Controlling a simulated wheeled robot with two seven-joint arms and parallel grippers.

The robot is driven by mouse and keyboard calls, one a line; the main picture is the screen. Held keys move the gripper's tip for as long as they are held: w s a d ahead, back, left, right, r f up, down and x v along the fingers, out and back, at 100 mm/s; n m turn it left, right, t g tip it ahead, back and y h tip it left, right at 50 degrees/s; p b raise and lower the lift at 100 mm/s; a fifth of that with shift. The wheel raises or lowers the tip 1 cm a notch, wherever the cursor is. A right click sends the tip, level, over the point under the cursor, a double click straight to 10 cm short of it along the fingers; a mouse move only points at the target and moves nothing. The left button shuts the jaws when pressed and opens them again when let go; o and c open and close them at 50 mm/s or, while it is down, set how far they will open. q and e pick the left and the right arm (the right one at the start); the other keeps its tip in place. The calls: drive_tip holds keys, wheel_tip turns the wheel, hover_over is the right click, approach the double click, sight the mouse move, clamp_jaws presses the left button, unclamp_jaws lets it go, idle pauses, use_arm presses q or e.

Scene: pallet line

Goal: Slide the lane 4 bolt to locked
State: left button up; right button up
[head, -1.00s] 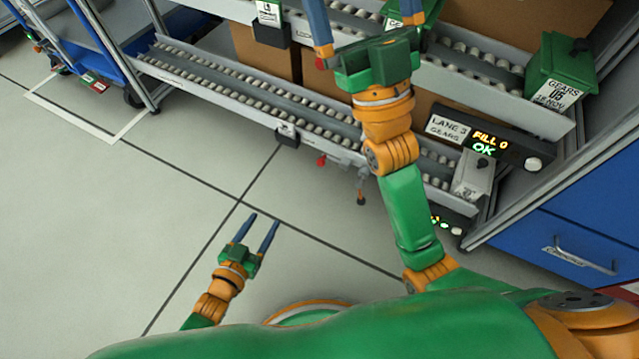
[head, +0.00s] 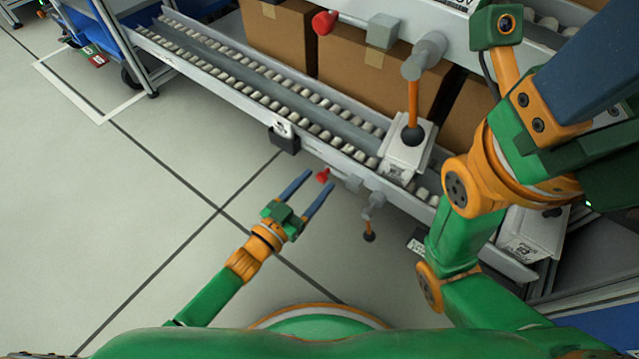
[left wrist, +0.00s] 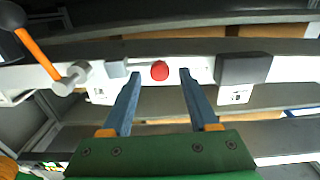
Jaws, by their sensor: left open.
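The lower lane's bolt has a red knob (head: 322,175) and a grey block (head: 352,183) on the rail's front face. My left gripper (head: 320,180) is open, its blue fingertips close to this knob. In the left wrist view, the red knob (left wrist: 159,70) shows between the open fingertips (left wrist: 160,74), with the grey block (left wrist: 117,68) to its left. I cannot tell whether the fingers touch the knob. No lane number is readable now. My right gripper (head: 590,70) is large at the upper right, partly cut off; its opening is unclear.
A hanging lever with a black ball (head: 369,236) is right of the lower bolt. An upper rail carries another red knob (head: 325,22) and an orange lever (head: 413,100). A dark box (head: 284,137) sits left on the lower rail.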

use_arm(q)
drive_tip(key=shift+w+d, duration=0.4)
drive_tip(key=shift+w, duration=0.15)
clamp_jaws()
idle(1.0)
